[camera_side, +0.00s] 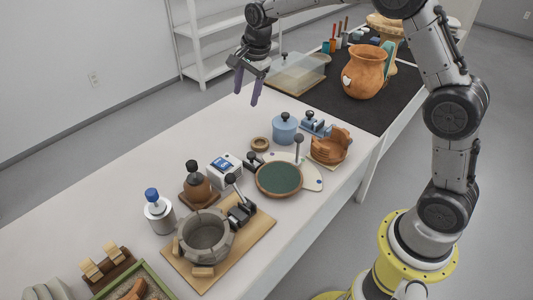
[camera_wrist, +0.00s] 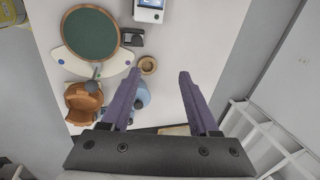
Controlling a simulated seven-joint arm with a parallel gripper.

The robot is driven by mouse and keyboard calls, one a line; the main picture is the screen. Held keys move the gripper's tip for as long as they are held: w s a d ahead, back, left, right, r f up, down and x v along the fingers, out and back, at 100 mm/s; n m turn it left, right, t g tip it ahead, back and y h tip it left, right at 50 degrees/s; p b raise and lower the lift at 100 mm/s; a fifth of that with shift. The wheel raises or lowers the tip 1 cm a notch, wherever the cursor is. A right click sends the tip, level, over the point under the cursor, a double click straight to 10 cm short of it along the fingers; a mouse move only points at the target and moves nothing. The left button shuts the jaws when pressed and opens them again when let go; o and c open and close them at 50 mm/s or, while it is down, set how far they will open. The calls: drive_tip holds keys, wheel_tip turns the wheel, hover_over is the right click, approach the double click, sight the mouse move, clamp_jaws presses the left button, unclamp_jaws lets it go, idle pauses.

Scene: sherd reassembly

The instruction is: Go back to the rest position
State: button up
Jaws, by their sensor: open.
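My gripper (camera_side: 247,88) hangs above the far part of the white table, near the table's left edge in the side view. Its two purple fingers are apart with nothing between them. In the wrist view the open fingers (camera_wrist: 160,82) reach over the table, and the left finger partly covers the blue lidded jar (camera_wrist: 141,95). In the side view that blue jar (camera_side: 284,129) stands below and to the right of my gripper, clear of it.
A green-topped turntable (camera_side: 279,179), a broken brown pot (camera_side: 331,146) and a grey clamped mould (camera_side: 204,236) stand on the table. A clear-lidded box (camera_side: 297,72) and a large orange jug (camera_side: 367,72) are on the black mat. White shelves (camera_side: 213,32) stand behind.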

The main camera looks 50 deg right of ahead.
drive_tip(key=s+a+r+n+t, duration=0.1)
drive_tip(key=s+r+n, duration=0.2)
drive_tip(key=s+r, duration=0.55)
drive_tip(key=s+a+r+n+t, duration=0.1)
drive_tip(key=s+r+n+t, duration=0.15)
drive_tip(key=s+r, duration=0.6)
drive_tip(key=s+f+n, duration=0.5)
drive_tip(key=s, duration=0.4)
drive_tip(key=s+f+n+g, duration=0.1)
drive_tip(key=s+f+n, duration=0.4)
drive_tip(key=s, duration=0.5)
drive_tip(key=shift+f+n, duration=0.35)
drive_tip(key=shift+n, duration=0.2)
drive_tip(key=shift+o, duration=0.6)
drive_tip(key=w+r+m, duration=0.3)
drive_tip(key=w+r, duration=0.4)
drive_tip(key=w, duration=0.1)
drive_tip(key=m+g, duration=0.5)
drive_tip(key=g, duration=0.1)
hover_over(251, 154)
wheel_tip(251, 154, down, 21)
wheel_tip(251, 154, down, 14)
drive_tip(key=shift+f, duration=0.25)
